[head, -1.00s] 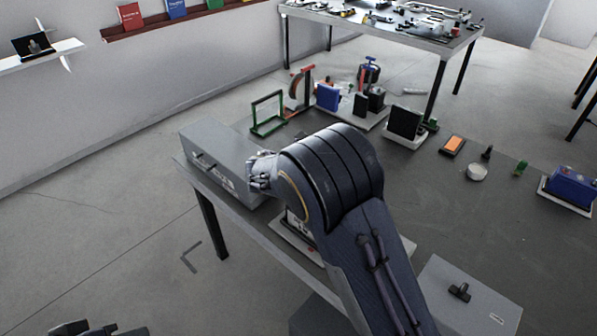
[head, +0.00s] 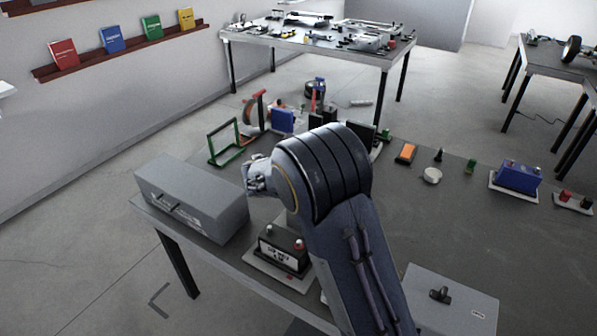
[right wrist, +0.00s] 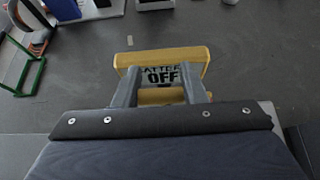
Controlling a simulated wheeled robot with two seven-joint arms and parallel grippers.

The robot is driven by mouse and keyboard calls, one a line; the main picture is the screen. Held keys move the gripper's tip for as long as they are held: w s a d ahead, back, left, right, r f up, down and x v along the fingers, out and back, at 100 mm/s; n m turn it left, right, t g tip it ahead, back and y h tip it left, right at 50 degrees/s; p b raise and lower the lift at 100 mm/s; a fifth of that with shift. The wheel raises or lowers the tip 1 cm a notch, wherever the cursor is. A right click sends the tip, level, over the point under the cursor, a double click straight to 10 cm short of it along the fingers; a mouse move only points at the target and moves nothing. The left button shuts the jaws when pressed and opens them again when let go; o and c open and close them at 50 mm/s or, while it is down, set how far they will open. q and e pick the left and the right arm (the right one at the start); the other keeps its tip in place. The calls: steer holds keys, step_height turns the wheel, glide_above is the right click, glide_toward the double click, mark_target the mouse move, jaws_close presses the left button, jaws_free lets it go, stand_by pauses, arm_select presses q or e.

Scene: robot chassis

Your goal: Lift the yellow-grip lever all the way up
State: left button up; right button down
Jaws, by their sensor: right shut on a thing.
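The yellow grip (right wrist: 160,96) of the lever is a short bar in the right wrist view. My right gripper (right wrist: 160,84) is shut on it, one finger at each end. In the head view my dark right arm hides the lever and the gripper's fingertips. My left gripper is in neither current view.
A grey toolbox (head: 190,200) and a battery (head: 283,248) stand left of my arm. A green frame (head: 224,147) and a blue block (head: 282,120) are behind. A grey box (head: 450,300) is at front right.

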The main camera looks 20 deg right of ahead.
steer(key=shift+d+f, duration=0.1)
steer(key=shift+f, duration=0.05)
steer(key=c, duration=0.9)
jaws_free()
steer(key=shift+w+d, duration=0.1)
steer(key=shift+a, duration=0.2)
steer(key=b+v, duration=0.1)
steer(key=v, duration=0.6)
steer(key=shift+s+a+r, duration=0.2)
steer(key=shift+s+r, duration=0.05)
